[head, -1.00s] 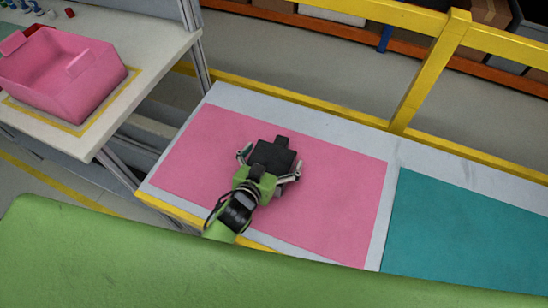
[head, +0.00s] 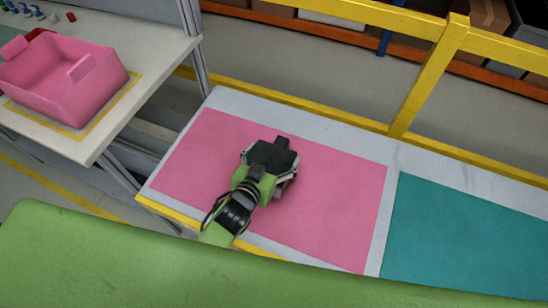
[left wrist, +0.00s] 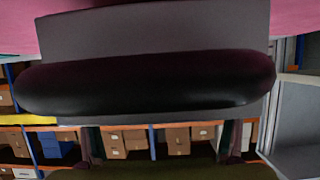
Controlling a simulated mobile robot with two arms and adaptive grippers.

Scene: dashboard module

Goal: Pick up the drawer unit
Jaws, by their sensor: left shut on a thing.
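The drawer unit (head: 281,144) is a small dark block on the pink mat in the head view. My left gripper (head: 268,162) is over it, with its fingers closed in around its sides and largely hidden. The gripper is shut on the drawer unit. In the left wrist view the drawer unit (left wrist: 160,30) fills the upper part as a grey surface, with a dark rounded bar across it. I cannot tell whether the unit is lifted off the mat. My right gripper is not in view.
The pink mat (head: 340,200) lies on a pale table, with a teal mat (head: 465,235) to its right. A pink bin (head: 85,95) stands on another table at the upper left. A yellow rail (head: 425,80) runs behind the table. Much of the pink mat is clear.

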